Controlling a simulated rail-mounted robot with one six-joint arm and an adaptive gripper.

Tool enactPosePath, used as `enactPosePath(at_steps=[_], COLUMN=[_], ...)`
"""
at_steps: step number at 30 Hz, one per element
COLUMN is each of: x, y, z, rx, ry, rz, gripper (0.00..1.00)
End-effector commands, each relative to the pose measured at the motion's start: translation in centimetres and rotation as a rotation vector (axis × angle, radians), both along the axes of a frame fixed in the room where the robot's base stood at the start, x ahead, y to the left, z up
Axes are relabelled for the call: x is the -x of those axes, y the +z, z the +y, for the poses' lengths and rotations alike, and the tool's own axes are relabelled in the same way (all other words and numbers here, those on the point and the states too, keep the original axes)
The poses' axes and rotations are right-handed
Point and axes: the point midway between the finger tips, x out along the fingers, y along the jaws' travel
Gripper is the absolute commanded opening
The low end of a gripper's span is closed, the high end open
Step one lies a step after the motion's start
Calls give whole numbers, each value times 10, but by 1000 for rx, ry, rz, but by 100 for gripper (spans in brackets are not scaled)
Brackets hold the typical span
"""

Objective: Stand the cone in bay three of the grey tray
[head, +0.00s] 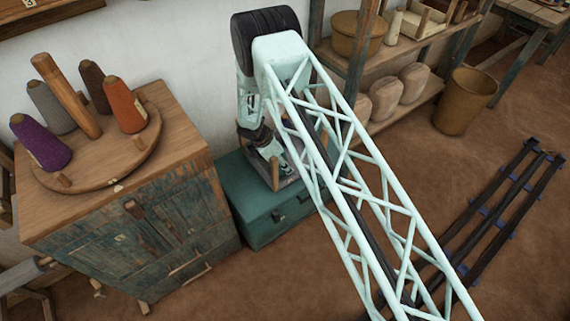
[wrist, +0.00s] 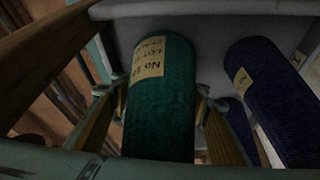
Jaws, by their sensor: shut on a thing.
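The green cone (wrist: 160,100) with a cream paper label fills the middle of the wrist view. My gripper (wrist: 155,105) is shut on it, one finger on each side. The grey tray (wrist: 215,25) shows behind and around the cone's upper end in the wrist view. I cannot tell which bay the cone is at, or whether it touches the tray floor. In the head view my gripper (head: 262,145) is low over the teal chest (head: 262,215), mostly hidden by my own arm, and the cone cannot be made out there.
A dark navy cone (wrist: 275,100) stands close to the right of the held cone, with another dark one (wrist: 238,125) partly hidden behind. In the head view, a wooden cabinet (head: 150,235) carries a round board with several coloured cones. Shelves (head: 390,105) stand behind at right.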

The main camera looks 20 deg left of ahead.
Motion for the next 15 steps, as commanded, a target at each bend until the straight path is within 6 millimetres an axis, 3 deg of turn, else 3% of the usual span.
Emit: enactPosePath(at_steps=[10, 11, 15], x=[0, 0, 0], y=[-3, -3, -2], z=[0, 0, 0], rx=[0, 0, 0], ry=[0, 0, 0], rz=[0, 0, 0], gripper=[29, 43, 48])
